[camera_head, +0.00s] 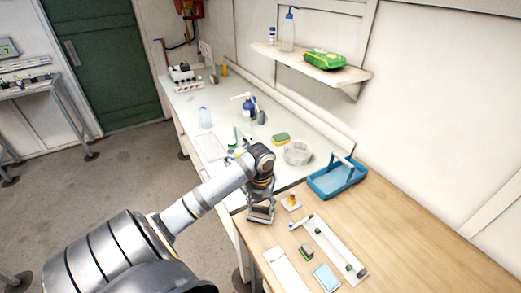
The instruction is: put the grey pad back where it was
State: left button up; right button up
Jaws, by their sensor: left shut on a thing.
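My left gripper (260,213) is above the near left corner of the wooden table (420,240), pointing down. It is shut on a small greyish thing, which looks like the grey pad; the fingers hide most of it. I cannot tell whether the pad touches the table. My right gripper is not in view.
A small orange-topped item (292,202) stands just right of the gripper. A long white tray (330,244), a small green block (306,250), a light blue pad (326,278) and a white sheet (286,270) lie nearer. A blue tray (325,188) stands behind. The table's right side is clear.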

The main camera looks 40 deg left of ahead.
pick_arm(q)
jog(key=shift+f, duration=0.95)
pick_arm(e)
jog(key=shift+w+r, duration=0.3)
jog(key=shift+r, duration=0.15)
pick_arm(q)
jog(key=o, duration=0.9)
jog(key=shift+f, duration=0.1)
jog(key=shift+o, duration=1)
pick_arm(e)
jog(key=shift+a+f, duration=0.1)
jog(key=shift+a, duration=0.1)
